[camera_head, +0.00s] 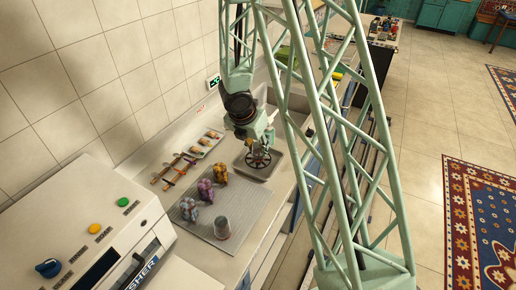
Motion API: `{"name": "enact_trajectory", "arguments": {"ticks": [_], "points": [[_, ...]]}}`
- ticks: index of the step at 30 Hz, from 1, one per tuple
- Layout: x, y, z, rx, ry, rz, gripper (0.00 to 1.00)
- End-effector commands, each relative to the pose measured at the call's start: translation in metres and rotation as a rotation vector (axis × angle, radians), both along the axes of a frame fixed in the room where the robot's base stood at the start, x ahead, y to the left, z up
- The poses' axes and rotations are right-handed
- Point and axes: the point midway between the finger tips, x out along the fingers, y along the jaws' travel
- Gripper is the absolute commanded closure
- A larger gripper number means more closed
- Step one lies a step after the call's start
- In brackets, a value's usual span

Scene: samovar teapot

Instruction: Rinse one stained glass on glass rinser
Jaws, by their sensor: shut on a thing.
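My gripper (259,142) points down at the counter's far end, by the sink. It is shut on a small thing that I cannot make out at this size. A dark, round, spoked piece that looks like the glass rinser (258,160) shows just below it, over a shallow metal tray (257,174). I cannot tell whether the held thing touches it. A greyish glass (222,228) stands apart, nearer the counter's front.
A white machine (90,235) with coloured buttons fills the near left. Small utensils (175,168) lie along the tiled wall, beside a small tray (208,144). The sink (295,115) lies beyond my gripper. My green lattice column blocks part of the right side.

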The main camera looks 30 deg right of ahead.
Motion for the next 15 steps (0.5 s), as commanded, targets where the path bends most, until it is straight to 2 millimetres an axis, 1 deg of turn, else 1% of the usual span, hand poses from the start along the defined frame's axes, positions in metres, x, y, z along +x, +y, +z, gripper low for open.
{"name": "enact_trajectory", "arguments": {"ticks": [15], "points": [[0.0001, 0.0000, -0.0048, 0.000, 0.000, 0.000, 0.83]]}}
